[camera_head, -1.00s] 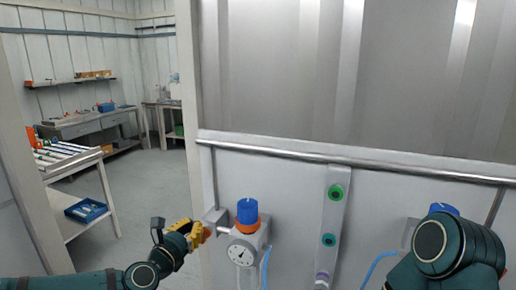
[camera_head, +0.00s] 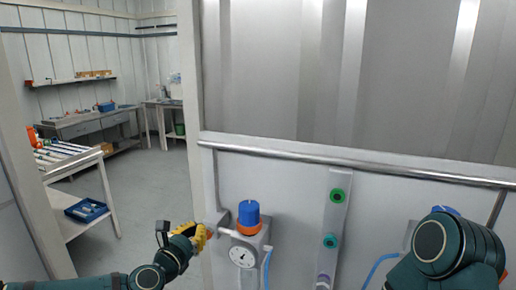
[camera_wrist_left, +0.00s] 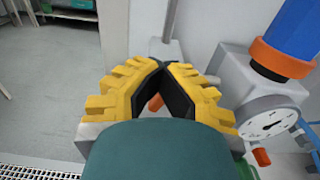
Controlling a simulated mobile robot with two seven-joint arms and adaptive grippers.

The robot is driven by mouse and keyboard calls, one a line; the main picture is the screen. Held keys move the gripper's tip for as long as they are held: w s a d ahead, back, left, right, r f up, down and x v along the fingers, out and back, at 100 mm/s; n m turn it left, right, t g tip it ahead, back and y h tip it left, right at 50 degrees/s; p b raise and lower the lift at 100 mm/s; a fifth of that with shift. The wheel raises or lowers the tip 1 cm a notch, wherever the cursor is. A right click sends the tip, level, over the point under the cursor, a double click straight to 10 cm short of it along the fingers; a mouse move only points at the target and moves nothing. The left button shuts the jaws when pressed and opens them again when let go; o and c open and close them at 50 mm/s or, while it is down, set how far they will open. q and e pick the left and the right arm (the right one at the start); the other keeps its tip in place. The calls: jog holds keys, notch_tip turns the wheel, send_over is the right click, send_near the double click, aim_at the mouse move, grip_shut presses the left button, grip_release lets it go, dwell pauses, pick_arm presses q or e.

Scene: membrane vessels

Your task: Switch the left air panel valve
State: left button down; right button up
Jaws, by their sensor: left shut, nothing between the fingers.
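The left air panel (camera_head: 248,236) is a grey block on the wall with a blue knob (camera_head: 248,213) over an orange ring and a round white gauge (camera_head: 242,257). A small orange valve handle (camera_head: 210,235) shows at its left side, and in the left wrist view (camera_wrist_left: 155,103) it is partly hidden behind my fingers. My left gripper (camera_head: 201,235), with yellow fingers, is at this handle. Its fingertips (camera_wrist_left: 163,66) meet in the left wrist view with nothing held between them. Whether they touch the handle I cannot tell. My right arm is at the right, its gripper hidden.
A vertical strip with green ports (camera_head: 330,241) is right of the panel, and a blue hose (camera_head: 266,268) hangs below. A metal rail (camera_head: 350,165) runs along the wall above. A rack table with a blue tray (camera_head: 86,209) stands left. The floor between is clear.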

pick_arm(q)
jog(key=d, duration=0.2)
jog(key=shift+w+d+r, duration=0.1)
jog(key=shift+w+d, duration=0.05)
jog(key=shift+d, duration=0.2)
jog(key=shift+s, duration=0.25)
pick_arm(e)
jog(key=shift+w+d+f, duration=0.1)
jog(key=shift+w+d, duration=0.05)
jog(key=shift+d, duration=0.1)
pick_arm(q)
jog(key=shift+f, duration=0.2)
jog(key=shift+s, duration=0.1)
